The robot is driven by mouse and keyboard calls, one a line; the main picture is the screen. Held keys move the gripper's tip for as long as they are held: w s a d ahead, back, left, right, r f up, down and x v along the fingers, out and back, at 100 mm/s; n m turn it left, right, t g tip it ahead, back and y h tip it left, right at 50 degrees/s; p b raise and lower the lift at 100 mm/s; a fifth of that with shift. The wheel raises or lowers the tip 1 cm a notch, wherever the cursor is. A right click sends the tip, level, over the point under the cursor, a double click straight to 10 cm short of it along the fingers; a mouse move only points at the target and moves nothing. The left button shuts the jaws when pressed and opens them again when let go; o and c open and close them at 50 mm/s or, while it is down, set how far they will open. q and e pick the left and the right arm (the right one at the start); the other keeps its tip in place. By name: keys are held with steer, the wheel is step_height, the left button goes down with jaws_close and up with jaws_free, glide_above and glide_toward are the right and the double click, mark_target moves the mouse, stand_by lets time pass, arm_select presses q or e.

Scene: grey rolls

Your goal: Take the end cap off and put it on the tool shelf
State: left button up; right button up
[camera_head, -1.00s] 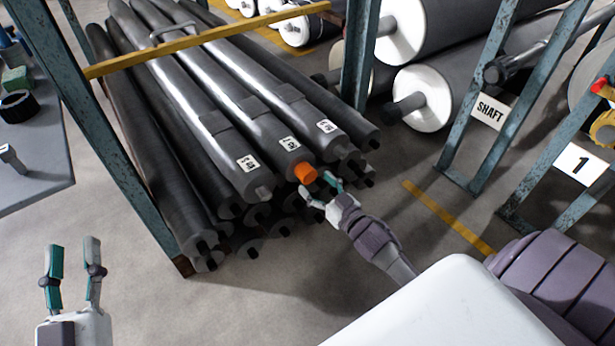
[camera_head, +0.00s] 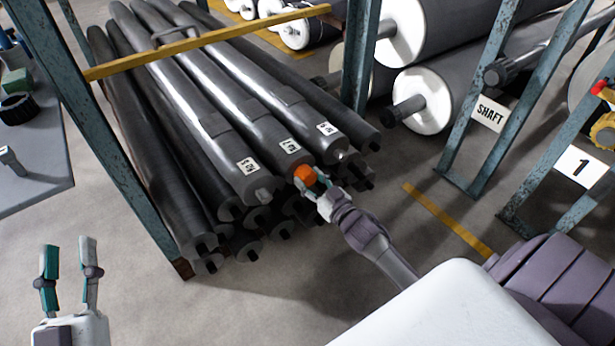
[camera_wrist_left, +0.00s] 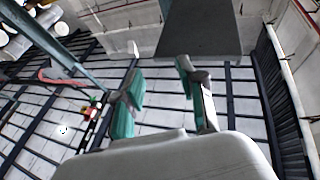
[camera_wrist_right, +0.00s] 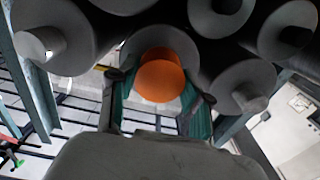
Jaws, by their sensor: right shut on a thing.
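The orange end cap (camera_head: 305,173) sits on the near end of a grey roll (camera_head: 255,126) in the stack. My right gripper (camera_head: 314,182) is at the cap, its fingers on either side. In the right wrist view the cap (camera_wrist_right: 161,78) shows between the two green fingertips of that gripper (camera_wrist_right: 158,100), in front of the roll's end face. My left gripper (camera_head: 68,262) is open and empty over the floor at the left; its spread fingers also show in the left wrist view (camera_wrist_left: 160,95). The tool shelf may be the grey surface (camera_head: 30,165) at the left edge.
Several grey rolls (camera_head: 165,165) are stacked behind blue posts (camera_head: 110,150) under a yellow bar (camera_head: 205,38). The grey surface holds a black ring (camera_head: 17,108) and a green block (camera_head: 16,81). The floor before the stack is clear.

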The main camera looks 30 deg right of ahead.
mark_target(310, 180)
steer(key=shift+s, duration=0.1)
steer(key=shift+s+p, duration=0.4)
steer(key=shift+s, duration=0.25)
steer(key=shift+s+d+p, duration=0.1)
steer(key=shift+s+p, duration=0.2)
steer(key=shift+s, duration=0.35)
steer(key=shift+s+p, duration=0.35)
steer(key=shift+s, duration=0.45)
arm_select(q)
step_height(310, 180, down, 10)
steer(key=a+g+y, duration=0.1)
steer(key=g+y, duration=0.1)
steer(key=g, duration=0.4)
steer(key=shift+a+f+g+y, duration=0.25)
steer(key=shift+a+g+y, duration=0.05)
steer(key=shift+g, duration=0.1)
arm_select(e)
steer(key=shift+s+d, duration=0.1)
steer(key=shift+s, duration=0.55)
arm_select(q)
steer(key=shift+s, duration=0.1)
